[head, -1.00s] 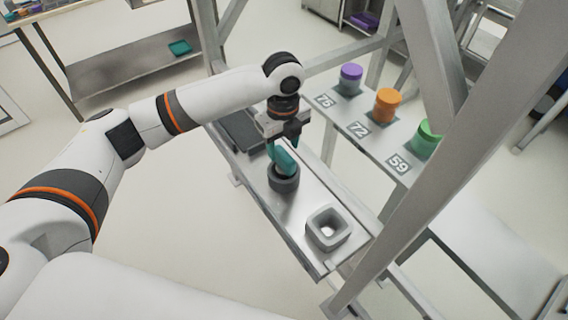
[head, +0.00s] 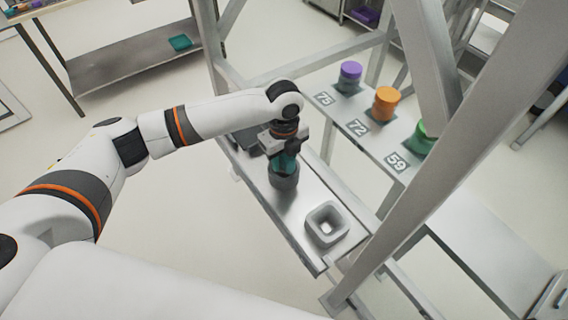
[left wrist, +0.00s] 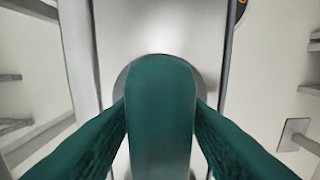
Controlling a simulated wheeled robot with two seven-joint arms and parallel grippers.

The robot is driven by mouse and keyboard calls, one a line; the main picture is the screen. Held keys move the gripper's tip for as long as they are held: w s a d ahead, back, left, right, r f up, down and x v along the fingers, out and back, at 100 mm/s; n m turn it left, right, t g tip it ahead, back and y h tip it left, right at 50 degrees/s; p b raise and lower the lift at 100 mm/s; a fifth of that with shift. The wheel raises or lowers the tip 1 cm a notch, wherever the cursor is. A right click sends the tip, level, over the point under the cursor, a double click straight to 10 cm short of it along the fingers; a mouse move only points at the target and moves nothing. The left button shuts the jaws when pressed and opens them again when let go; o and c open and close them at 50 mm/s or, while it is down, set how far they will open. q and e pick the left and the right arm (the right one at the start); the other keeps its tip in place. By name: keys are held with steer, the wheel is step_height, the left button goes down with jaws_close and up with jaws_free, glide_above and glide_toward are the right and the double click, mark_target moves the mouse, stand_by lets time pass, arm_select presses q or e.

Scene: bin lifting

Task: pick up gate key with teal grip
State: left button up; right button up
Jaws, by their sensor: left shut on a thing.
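The gate key's teal grip (head: 284,164) stands upright in a dark round holder (head: 283,181) on the metal shelf. My left gripper (head: 285,155) is lowered over the grip from above and is shut on it. In the left wrist view the teal grip (left wrist: 160,115) fills the middle between the fingers, with the round holder's rim behind it. The part of the key below the grip is hidden in the holder. My right gripper is not in view.
An empty square grey holder (head: 327,225) stands nearer on the same shelf. Purple (head: 350,70), orange (head: 386,101) and green (head: 424,136) capped items stand on a numbered ledge to the right. A thick slanted frame post (head: 440,150) crosses the right side.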

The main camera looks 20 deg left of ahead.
arm_select(q)
steer(key=shift+w+r, duration=0.1)
steer(key=shift+r, duration=0.25)
step_height(320, 180, up, 9)
steer(key=shift+r+b, duration=0.15)
steer(key=shift+b, duration=1)
steer(key=shift+r, duration=0.1)
step_height(320, 180, up, 6)
steer(key=p, duration=0.8)
